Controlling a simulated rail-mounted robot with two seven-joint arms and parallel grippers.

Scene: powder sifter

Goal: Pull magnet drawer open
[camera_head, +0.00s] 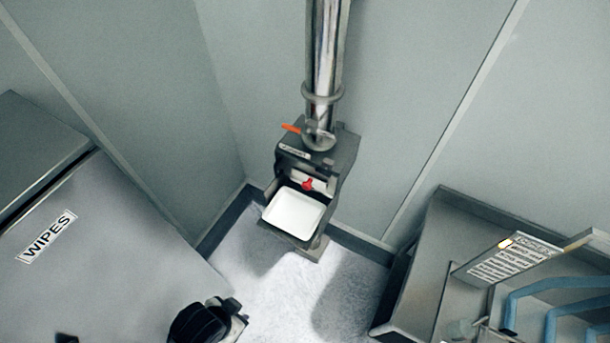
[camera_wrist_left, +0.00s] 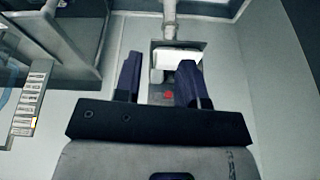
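The grey sifter housing (camera_head: 345,155) stands against the wall under a steel pipe. The magnet drawer (camera_head: 318,185) shows as a pale front with a red knob (camera_head: 308,184) in the housing's opening. It looks seated in the housing, though its exact depth is hard to tell. My left gripper (camera_head: 204,322) is at the bottom of the head view, below and left of the housing and apart from it. In the left wrist view its two dark fingers (camera_wrist_left: 160,62) are spread with nothing between them; the red knob (camera_wrist_left: 168,95) shows beyond, in the gap. My right gripper is not in view.
A white tray (camera_head: 293,213) sits below the drawer at the housing's front. An orange-handled valve (camera_head: 291,128) is on top. A steel cabinet labelled WIPES (camera_head: 110,240) stands at left, a bench with a sign (camera_head: 507,262) at right. Bare floor (camera_head: 285,285) lies between.

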